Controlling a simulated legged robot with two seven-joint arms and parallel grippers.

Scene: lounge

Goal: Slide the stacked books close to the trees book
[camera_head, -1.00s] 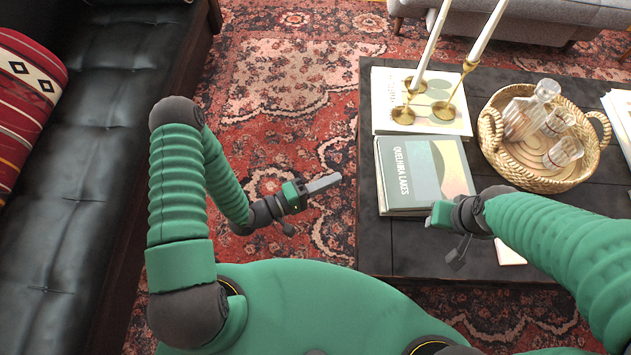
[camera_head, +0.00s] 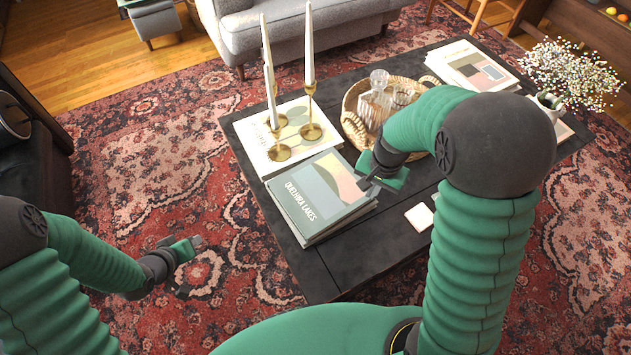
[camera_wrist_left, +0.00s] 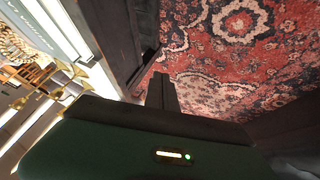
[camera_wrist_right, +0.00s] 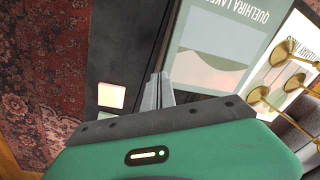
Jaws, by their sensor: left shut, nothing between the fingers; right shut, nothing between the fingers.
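The stacked books (camera_head: 322,196), topped by a grey-green cover reading "Quelhira Lakes", lie on the dark coffee table (camera_head: 395,238) near its left end. The stack also shows in the right wrist view (camera_wrist_right: 215,45). My right gripper (camera_head: 366,184) is shut and empty beside the stack's right edge; I cannot tell whether it touches. Its closed fingers show in the right wrist view (camera_wrist_right: 157,92). My left gripper (camera_head: 196,242) is shut and empty over the rug, left of the table. A pale book (camera_head: 256,147) lies behind the stack. I cannot tell which book is the trees book.
Brass candle holders (camera_head: 310,130) with tall white candles stand on the pale book. A wicker tray (camera_head: 352,128) with glassware sits behind my right arm. More books (camera_head: 470,68) and white flowers (camera_head: 568,72) are at the far right. A small pale card (camera_head: 419,217) lies on the table.

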